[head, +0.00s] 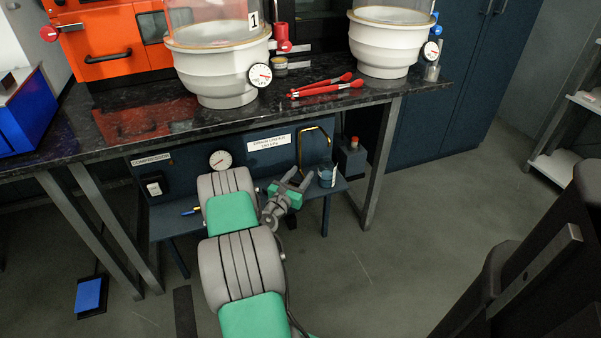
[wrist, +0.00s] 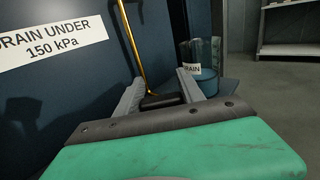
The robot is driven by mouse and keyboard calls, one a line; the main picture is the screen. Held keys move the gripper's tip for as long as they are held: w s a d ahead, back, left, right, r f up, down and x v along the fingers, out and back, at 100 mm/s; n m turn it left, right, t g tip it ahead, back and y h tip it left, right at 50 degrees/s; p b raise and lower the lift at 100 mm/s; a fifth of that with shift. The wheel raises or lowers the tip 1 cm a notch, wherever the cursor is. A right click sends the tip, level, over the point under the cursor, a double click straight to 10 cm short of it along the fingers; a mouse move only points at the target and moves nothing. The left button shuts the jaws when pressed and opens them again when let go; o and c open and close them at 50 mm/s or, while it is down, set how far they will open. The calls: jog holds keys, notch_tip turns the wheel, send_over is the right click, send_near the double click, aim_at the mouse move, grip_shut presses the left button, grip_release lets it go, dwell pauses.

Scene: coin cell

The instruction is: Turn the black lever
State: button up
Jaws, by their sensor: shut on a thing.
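The black lever (wrist: 160,102) shows in the wrist view as a short dark bar at the foot of a thin brass pipe (wrist: 131,45). My gripper (wrist: 160,93) has its two grey fingers on either side of the lever and is shut on it. In the head view my gripper (head: 294,181) is under the bench, in front of the dark blue compressor panel (head: 245,165). The lever cannot be made out clearly in the head view.
A clear container marked DRAIN (wrist: 206,81) stands just right of my fingers. A sign reading "DRAIN UNDER 150 kPa" (wrist: 50,38) is on the panel at left. Open floor lies to the right.

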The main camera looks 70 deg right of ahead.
aim_at(297, 183)
jog(key=t+p, duration=0.1)
jog(key=n+t+p, duration=0.1)
jog(key=d+n+t+p, duration=0.1)
jog(key=p, duration=0.1)
jog(key=shift+w+r+t, duration=0.25)
jog(key=shift+r+t, duration=0.05)
jog(key=shift+t, duration=0.1)
jog(key=shift+w+f+n+t+y+p, duration=0.15)
jog(key=shift+n+t+y+p, duration=0.15)
jog(key=shift+n+t+p, duration=0.3)
jog(key=shift+f, duration=0.1)
jog(key=shift+w+t, duration=0.1)
jog(key=shift+t, duration=0.2)
jog(key=o, duration=1.4)
jog(key=shift+c, duration=0.2)
jog(key=v, duration=0.6)
jog(key=shift+a, duration=0.4)
jog(key=shift+s+a, duration=0.2)
jog(key=shift+a, duration=0.2)
